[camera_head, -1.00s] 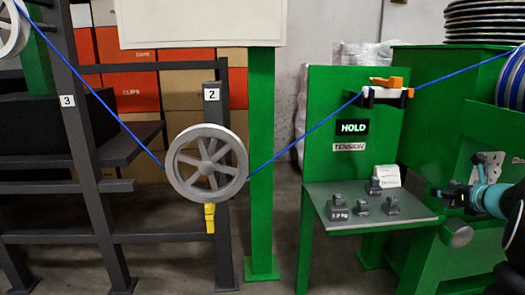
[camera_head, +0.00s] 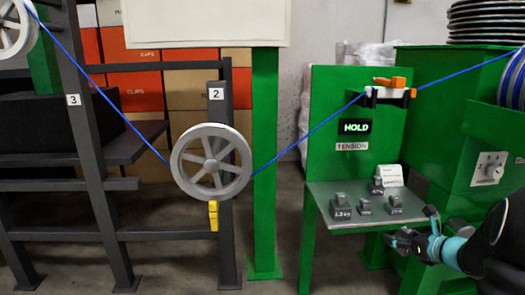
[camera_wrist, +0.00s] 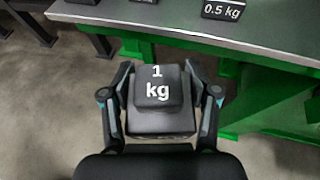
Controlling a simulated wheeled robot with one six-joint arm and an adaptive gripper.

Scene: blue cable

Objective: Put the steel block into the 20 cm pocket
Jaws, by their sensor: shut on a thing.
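My gripper (camera_head: 402,240) is shut on a dark grey block-shaped weight marked "1 kg" (camera_wrist: 157,92). In the wrist view the fingers press on its two sides, and it sits between them with its label showing. In the head view the gripper is low, in front of the right part of the grey shelf (camera_head: 353,222), and the held weight is hard to make out. In the wrist view the shelf edge (camera_wrist: 185,35) lies beyond the weight, apart from it. No pocket marked 20 cm shows in these views.
Several small weights, one marked 0.5 kg (camera_wrist: 222,10), stand on the shelf. A green panel (camera_head: 330,100) shows "HOLD" above "TENSION". A blue cable (camera_head: 310,135) runs under a grey pulley wheel (camera_head: 211,161) with a yellow piece (camera_head: 213,215) below. Open floor lies left of the shelf.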

